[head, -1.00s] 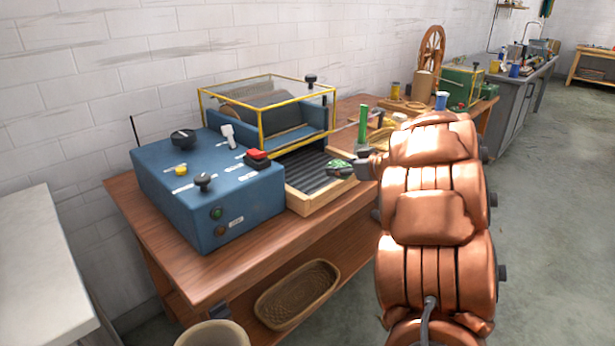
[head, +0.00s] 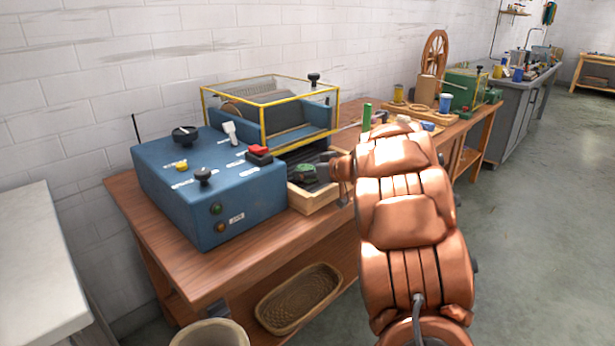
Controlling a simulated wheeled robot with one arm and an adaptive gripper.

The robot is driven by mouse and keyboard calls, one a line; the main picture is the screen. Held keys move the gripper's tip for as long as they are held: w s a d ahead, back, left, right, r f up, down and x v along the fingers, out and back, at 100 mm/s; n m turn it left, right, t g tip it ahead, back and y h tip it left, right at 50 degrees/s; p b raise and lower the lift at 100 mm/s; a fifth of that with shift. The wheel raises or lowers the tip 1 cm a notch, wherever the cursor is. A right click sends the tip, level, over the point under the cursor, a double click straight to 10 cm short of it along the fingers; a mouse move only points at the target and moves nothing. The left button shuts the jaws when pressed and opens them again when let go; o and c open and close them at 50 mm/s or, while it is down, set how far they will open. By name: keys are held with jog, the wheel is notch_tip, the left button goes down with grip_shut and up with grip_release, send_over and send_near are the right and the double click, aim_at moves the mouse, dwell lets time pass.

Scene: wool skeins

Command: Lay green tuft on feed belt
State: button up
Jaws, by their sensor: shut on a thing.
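The green tuft (head: 306,171) shows as a small dark green clump at the front of the machine. My gripper (head: 322,168) is shut on the tuft, over the feed belt (head: 298,158). The belt is a dark ribbed surface in a pale wooden frame (head: 311,199), and my arm hides its right part. I cannot tell whether the tuft touches the belt.
A blue control box (head: 205,190) with knobs and a red button stands left of the belt. A yellow-framed clear guard (head: 270,100) stands behind it. A wicker basket (head: 298,297) sits below. Several small items stand farther back on the bench.

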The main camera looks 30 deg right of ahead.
jog(key=shift+f, duration=0.15)
jog(key=o, duration=0.7)
jog(key=shift+o, duration=0.2)
jog(key=shift+s+d+r, duration=0.1)
jog(key=shift+s+r, duration=0.15)
jog(key=p+v, duration=0.3)
jog(key=v, duration=0.8)
jog(key=shift+s, duration=0.3)
